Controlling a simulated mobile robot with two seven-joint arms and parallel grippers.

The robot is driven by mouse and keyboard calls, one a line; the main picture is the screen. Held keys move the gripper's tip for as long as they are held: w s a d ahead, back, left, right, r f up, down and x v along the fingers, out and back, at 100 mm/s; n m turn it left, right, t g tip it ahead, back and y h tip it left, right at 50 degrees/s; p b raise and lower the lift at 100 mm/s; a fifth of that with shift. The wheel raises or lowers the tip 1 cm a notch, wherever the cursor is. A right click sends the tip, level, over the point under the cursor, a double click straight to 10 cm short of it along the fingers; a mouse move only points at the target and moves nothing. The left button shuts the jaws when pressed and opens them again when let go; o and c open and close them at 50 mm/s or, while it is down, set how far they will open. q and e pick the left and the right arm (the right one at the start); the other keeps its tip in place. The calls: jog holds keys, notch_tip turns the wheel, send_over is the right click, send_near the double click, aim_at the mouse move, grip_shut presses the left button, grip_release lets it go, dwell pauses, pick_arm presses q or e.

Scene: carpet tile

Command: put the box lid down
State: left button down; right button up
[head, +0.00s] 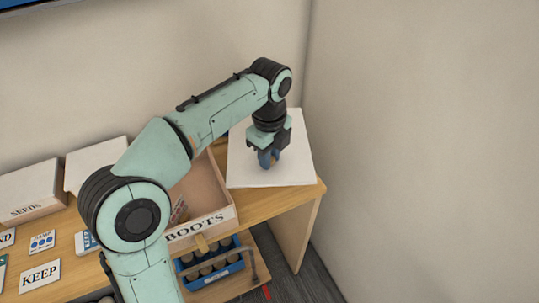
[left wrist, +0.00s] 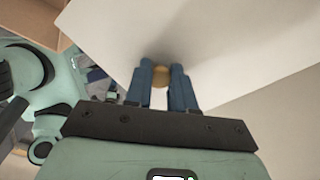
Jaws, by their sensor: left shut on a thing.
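The white square box lid (head: 298,168) is at the right end of the wooden table, beside the open box labelled BOOTS (head: 205,228). My left gripper (head: 268,160) points down at the lid's middle, and its blue fingers are shut on the lid's small tan knob. In the left wrist view, the knob (left wrist: 160,75) sits between the fingertips and the pale lid (left wrist: 220,40) spreads out beyond them. I cannot tell whether the lid's underside touches the table. My right gripper is not in view.
Closed white boxes, one labelled SEEDS (head: 30,192), stand at the left. Label cards, one reading KEEP (head: 40,276), lie in front of them. A blue crate of jars (head: 215,265) is below the table's front edge. Walls close off the back and right.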

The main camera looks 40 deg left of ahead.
pick_arm(q)
jog(key=shift+f, duration=0.15)
jog(key=c, duration=1)
grip_release()
jog(key=shift+o, duration=0.2)
notch_tip(320, 180, up, 12)
jog(key=p, duration=0.4)
jog(key=shift+r, duration=0.2)
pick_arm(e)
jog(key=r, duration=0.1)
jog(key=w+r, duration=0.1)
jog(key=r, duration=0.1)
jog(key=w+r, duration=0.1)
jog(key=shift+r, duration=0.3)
pick_arm(q)
jog(key=shift+f, duration=0.1)
